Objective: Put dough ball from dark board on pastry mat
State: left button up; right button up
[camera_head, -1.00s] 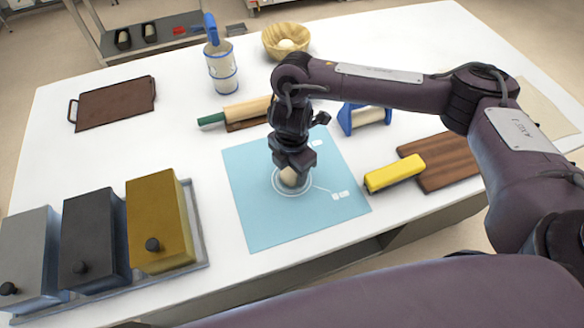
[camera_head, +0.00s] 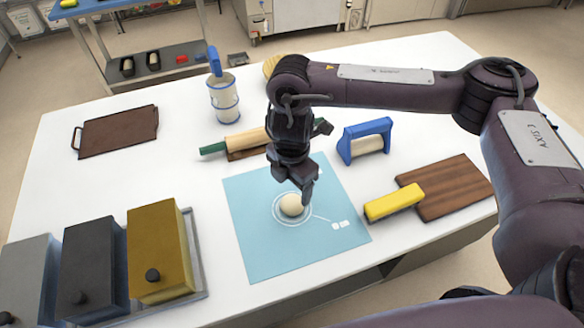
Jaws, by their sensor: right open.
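The dough ball (camera_head: 291,205) is pale and round. It rests on the light blue pastry mat (camera_head: 258,247), inside the printed white circle. My right gripper (camera_head: 294,194) is open, just above and behind the ball, with a fingertip close beside it. I cannot tell whether it touches the ball. The dark board (camera_head: 117,132), brown with a handle, lies bare at the back left of the white table. My left gripper is not in view.
Three lidded boxes, grey, black and ochre (camera_head: 158,250), stand on a tray at the left front. A rolling pin (camera_head: 246,140), a blue-handled tool (camera_head: 365,142), a blue-banded canister (camera_head: 223,98), a yellow block (camera_head: 394,202) and a wooden board (camera_head: 447,187) surround the mat.

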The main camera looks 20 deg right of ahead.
notch_tip(320, 180, up, 6)
jog(key=shift+f, duration=0.15)
jog(key=shift+s+f, duration=0.1)
dwell(0.5)
